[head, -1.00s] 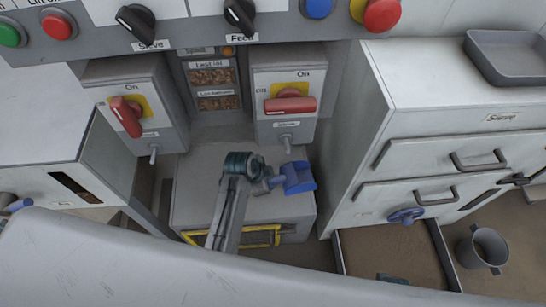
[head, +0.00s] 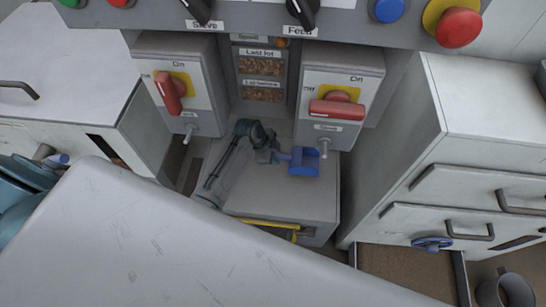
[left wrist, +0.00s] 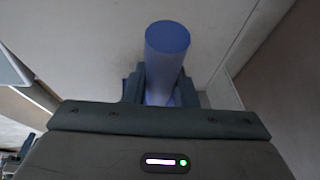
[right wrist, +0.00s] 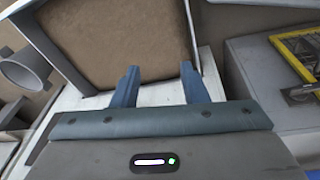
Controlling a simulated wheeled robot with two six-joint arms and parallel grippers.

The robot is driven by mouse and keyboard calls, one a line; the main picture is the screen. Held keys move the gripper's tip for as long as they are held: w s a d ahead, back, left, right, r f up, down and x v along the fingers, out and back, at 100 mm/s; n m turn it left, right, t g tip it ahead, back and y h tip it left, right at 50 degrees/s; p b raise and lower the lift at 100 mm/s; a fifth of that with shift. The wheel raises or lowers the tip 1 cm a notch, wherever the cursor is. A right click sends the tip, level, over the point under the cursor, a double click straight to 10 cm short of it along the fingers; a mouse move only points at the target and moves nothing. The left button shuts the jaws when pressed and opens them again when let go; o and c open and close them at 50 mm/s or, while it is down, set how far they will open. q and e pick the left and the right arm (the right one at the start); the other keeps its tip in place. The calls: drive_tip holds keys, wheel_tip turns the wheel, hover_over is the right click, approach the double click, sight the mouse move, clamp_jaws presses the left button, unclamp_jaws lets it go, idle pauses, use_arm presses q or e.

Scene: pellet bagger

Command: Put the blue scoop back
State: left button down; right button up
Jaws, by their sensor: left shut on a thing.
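The blue scoop (head: 305,163) shows in the head view over the top of the grey box (head: 285,203), just below the right red-handled switch. My left gripper (head: 274,156) is shut on its handle. In the left wrist view, the round blue handle (left wrist: 166,45) stands between my left fingers. I cannot tell whether the scoop touches the box.
Two red-handled switches (head: 337,109) (head: 168,93) hang above the box. A grey mug (head: 508,290) is at the lower right. A yellow frame (head: 270,224) is on the box front.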

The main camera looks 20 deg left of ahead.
use_arm(q)
drive_tip(key=f, duration=0.2)
drive_tip(key=a+f, duration=0.1)
drive_tip(key=shift+w+a+f, duration=0.1)
drive_tip(key=shift+w+f, duration=0.05)
drive_tip(key=shift+w, duration=0.2)
drive_tip(key=shift+f, duration=0.15)
use_arm(e)
drive_tip(key=shift+w+r, duration=0.25)
drive_tip(key=shift+r, duration=0.15)
use_arm(q)
drive_tip(key=shift+f, duration=0.1)
use_arm(e)
drive_tip(key=shift+s+f, duration=0.15)
use_arm(q)
drive_tip(key=c, duration=1.5)
unclamp_jaws()
drive_tip(key=o, duration=0.3)
drive_tip(key=shift+o, duration=0.2)
use_arm(e)
drive_tip(key=shift+r, duration=0.3)
